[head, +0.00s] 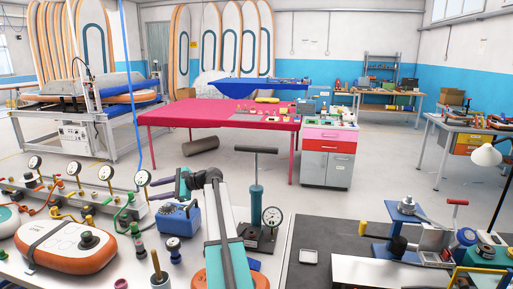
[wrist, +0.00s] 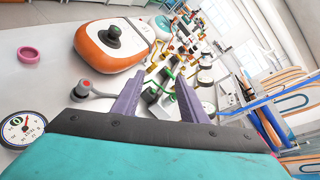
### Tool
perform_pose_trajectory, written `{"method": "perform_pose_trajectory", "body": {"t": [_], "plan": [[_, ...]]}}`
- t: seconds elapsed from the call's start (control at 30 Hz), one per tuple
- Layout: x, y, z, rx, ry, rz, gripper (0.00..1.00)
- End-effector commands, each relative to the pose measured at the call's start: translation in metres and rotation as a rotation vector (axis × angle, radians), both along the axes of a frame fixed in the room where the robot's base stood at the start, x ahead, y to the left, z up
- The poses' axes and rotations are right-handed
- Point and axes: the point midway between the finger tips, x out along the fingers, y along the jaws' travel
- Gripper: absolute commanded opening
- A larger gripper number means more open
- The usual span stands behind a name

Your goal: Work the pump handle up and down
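The hand pump stands upright on the bench in the head view, with a black T-shaped handle (head: 256,150) on a thin rod. The handle is raised well above the teal pump barrel (head: 257,200). A round dial gauge (head: 272,217) sits beside the barrel's base. My gripper (head: 182,184) is left of the pump, apart from the handle. In the wrist view, its two purple fingers (wrist: 159,76) are spread with nothing held between them. I cannot make out the handle in the wrist view.
An orange-and-white inflatable piece (head: 66,245) with a black valve lies on the left, near several gauges and hoses. A dark mat (head: 325,240) and a blue-framed device (head: 405,228) are to the right. A pink ring (wrist: 28,54) lies on the bench.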

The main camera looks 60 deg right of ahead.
Motion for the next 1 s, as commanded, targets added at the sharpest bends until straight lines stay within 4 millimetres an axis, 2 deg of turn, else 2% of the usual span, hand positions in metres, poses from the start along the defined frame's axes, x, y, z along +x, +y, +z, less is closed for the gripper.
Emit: {"method": "perform_pose_trajectory", "body": {"t": [0.03, 0.1, 0.4, 0.7, 0.87, 1.0], "plan": [[-0.014, -0.022, 0.006, 0.022, -0.002, -0.017, 0.39], [-0.032, -0.045, 0.012, 0.054, -0.006, -0.032, 0.39], [-0.12, -0.134, 0.039, 0.178, -0.03, -0.087, 0.39], [-0.213, -0.204, 0.065, 0.277, -0.068, -0.132, 0.39], [-0.266, -0.234, 0.08, 0.323, -0.088, -0.152, 0.39], [-0.316, -0.259, 0.098, 0.365, -0.102, -0.173, 0.39]]}}
